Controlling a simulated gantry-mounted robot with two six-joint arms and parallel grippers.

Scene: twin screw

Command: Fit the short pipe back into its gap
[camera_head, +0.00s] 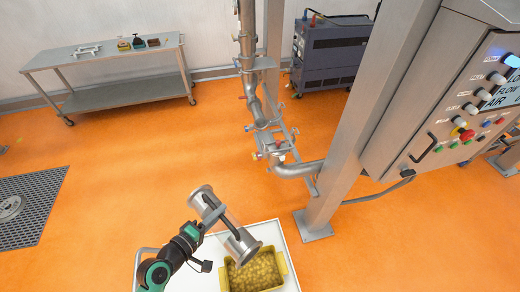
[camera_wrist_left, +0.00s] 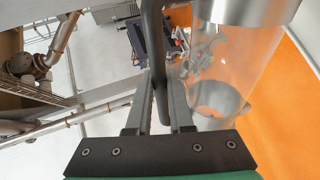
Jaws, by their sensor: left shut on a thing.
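The short pipe (camera_head: 230,217) is a clear tube with a steel collar at each end and a dark bar handle along its side. My left gripper (camera_head: 212,217) is shut on the handle and holds the pipe tilted above the white cart. In the left wrist view the fingers (camera_wrist_left: 160,115) close around the dark handle (camera_wrist_left: 155,50), with the clear pipe (camera_wrist_left: 222,75) just to their right. The steel pipework (camera_head: 252,80) stands farther back, apart from the held pipe, and bends into an elbow (camera_head: 297,170) low down. I cannot make out the gap clearly. My right gripper is out of view.
A yellow bin (camera_head: 226,277) of small yellowish pieces sits on the white cart (camera_head: 289,262). A steel post (camera_head: 345,130) and control cabinet (camera_head: 440,110) stand right of the pipework. A steel bench (camera_head: 105,55) is back left. Orange floor between is open.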

